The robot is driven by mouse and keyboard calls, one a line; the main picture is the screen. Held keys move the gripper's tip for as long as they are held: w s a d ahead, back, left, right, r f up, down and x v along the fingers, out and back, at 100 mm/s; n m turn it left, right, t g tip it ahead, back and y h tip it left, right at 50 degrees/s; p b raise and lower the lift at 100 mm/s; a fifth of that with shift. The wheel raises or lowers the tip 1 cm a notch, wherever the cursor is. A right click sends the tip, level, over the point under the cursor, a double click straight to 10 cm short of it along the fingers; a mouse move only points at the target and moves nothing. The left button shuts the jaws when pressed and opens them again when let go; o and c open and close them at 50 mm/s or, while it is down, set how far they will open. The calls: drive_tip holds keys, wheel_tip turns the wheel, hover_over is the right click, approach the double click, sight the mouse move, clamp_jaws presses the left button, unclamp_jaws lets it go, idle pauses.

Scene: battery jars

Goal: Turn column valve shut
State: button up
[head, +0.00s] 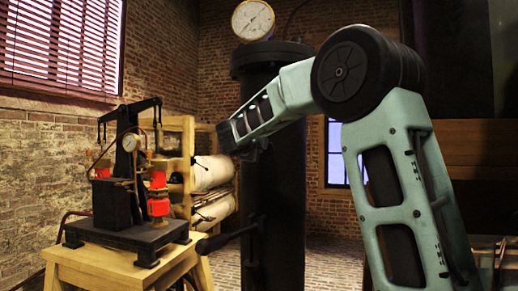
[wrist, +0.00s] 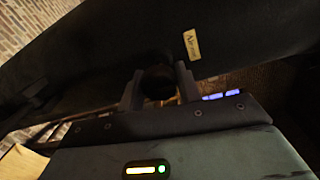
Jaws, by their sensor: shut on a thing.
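The column (head: 275,185) is a tall, dark cylinder in the middle of the head view. It fills the upper part of the wrist view, tilted, with a small label reading "Air" (wrist: 191,44) and smaller unreadable text. In the wrist view my gripper (wrist: 159,72) has its two fingers on either side of a dark round knob (wrist: 157,86) in front of the column, and is shut on it. The knob looks like the valve's handle; its turn angle cannot be told. In the head view my arm's end hides the grip.
A black lever (head: 230,238) sticks out left, low on the column. A round gauge (head: 253,19) tops the column. At left, a black apparatus with red parts (head: 130,185) stands on a wooden table (head: 105,262). White rolls (head: 212,172) lie in a wooden rack behind.

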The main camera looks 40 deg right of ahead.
drive_tip(key=shift+f, duration=0.3)
drive_tip(key=o, duration=0.9)
drive_tip(key=shift+o, duration=0.2)
drive_tip(key=shift+r, duration=0.15)
drive_tip(key=shift+a, duration=0.1)
drive_tip(key=b+v, duration=0.3)
drive_tip(key=v, duration=1.4)
